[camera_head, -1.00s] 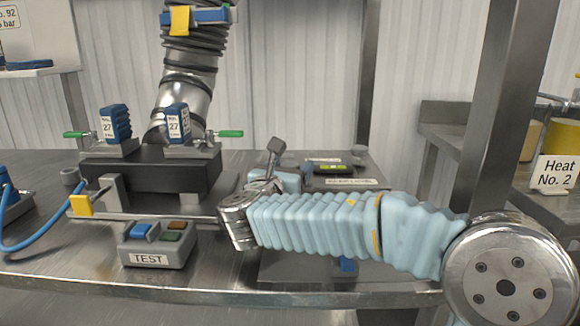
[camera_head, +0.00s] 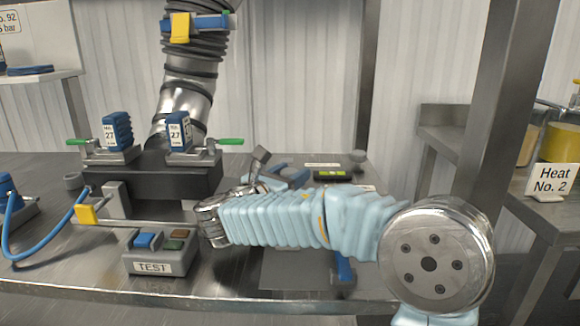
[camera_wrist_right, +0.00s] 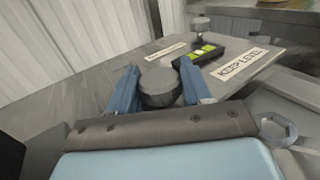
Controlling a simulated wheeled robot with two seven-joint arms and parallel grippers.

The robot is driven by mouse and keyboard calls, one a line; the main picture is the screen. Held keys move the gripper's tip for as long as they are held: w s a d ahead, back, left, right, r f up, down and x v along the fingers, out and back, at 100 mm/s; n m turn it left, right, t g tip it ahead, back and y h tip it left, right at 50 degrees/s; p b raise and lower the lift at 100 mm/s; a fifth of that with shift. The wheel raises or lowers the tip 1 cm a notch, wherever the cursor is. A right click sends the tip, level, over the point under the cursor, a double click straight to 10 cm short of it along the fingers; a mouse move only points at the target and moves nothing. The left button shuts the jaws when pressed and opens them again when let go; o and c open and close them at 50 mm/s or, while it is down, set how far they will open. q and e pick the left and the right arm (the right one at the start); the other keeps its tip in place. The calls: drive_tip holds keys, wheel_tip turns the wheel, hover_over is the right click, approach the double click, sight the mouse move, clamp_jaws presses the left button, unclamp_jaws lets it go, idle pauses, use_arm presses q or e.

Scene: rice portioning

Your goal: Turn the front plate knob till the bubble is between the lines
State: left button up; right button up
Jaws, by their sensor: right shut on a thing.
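The front plate knob (camera_wrist_right: 158,84), a dark grey round cap, sits between the two blue fingers of my right gripper (camera_wrist_right: 157,88) in the right wrist view. The gripper is shut on it. In the head view my right gripper (camera_head: 290,176) is over the plate, and the arm hides the knob and much of the plate. The plate (camera_wrist_right: 268,44) bears a KEEP LEVEL label. The bubble level (camera_wrist_right: 200,56), black with a yellow-green window, lies on it and also shows in the head view (camera_head: 332,176). The bubble's place against the lines is too small to tell.
A second knob (camera_head: 357,156) stands at the plate's back right. A steel post (camera_head: 495,110) stands right.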

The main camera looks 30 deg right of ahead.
sight(290, 171)
drive_tip(key=o, duration=1)
drive_tip(key=shift+c, duration=0.2)
wheel_tip(290, 171, up, 3)
drive_tip(key=shift+r, duration=0.1)
drive_tip(key=s+a+r, duration=0.7)
drive_tip(key=s+r, duration=0.3)
drive_tip(key=s, duration=0.2)
drive_tip(key=shift+a, duration=0.15)
drive_tip(key=shift+f, duration=0.1)
